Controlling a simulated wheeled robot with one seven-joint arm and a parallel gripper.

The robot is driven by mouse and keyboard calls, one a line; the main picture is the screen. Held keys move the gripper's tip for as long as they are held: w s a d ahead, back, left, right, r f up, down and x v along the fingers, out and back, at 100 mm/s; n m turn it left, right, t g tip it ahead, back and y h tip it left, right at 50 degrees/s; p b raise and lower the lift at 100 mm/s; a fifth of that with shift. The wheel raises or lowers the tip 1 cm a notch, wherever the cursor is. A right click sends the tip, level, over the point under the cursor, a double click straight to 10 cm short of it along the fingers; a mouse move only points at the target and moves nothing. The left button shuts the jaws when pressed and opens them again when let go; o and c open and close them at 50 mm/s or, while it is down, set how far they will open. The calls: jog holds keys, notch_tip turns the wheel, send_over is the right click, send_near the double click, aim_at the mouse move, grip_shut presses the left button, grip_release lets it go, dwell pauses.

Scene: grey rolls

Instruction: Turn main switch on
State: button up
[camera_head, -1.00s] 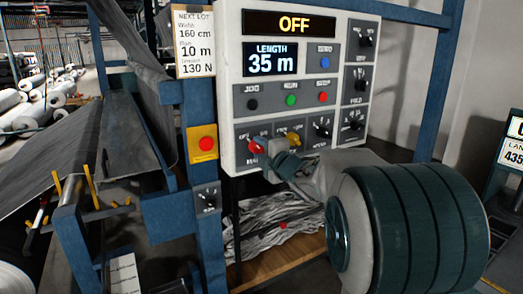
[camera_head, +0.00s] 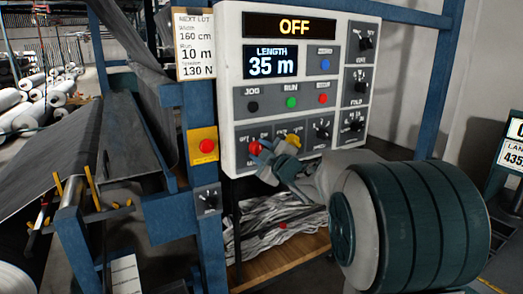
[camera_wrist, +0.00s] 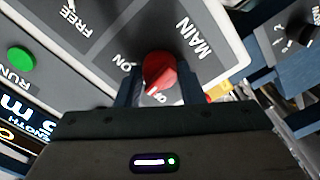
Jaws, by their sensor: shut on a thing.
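The main switch is a red knob (camera_head: 255,147) at the lower left of the grey control panel (camera_head: 231,100). In the wrist view the red knob (camera_wrist: 160,70) sits between my two fingers, near the labels MAIN and ON. My gripper (camera_head: 264,158) is shut on it, with my wrist reaching in from the right. The panel's top display (camera_head: 304,26) reads OFF. My gripper hides part of the lettering around the knob.
A yellow knob (camera_head: 293,140) is close to the right of my gripper, with a black knob (camera_head: 322,129) beyond it. Jog, run and stop buttons sit above. A red emergency button (camera_head: 207,146) on a yellow plate is to the left.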

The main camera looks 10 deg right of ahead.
jog(key=m+p, duration=0.4)
jog(key=m, duration=0.6)
jog(key=shift+m, duration=0.3)
dwell(0.4)
jog(key=o, duration=1)
jog(key=b+v, duration=0.1)
jog(key=v, duration=1.3)
jog(key=shift+w, duration=0.1)
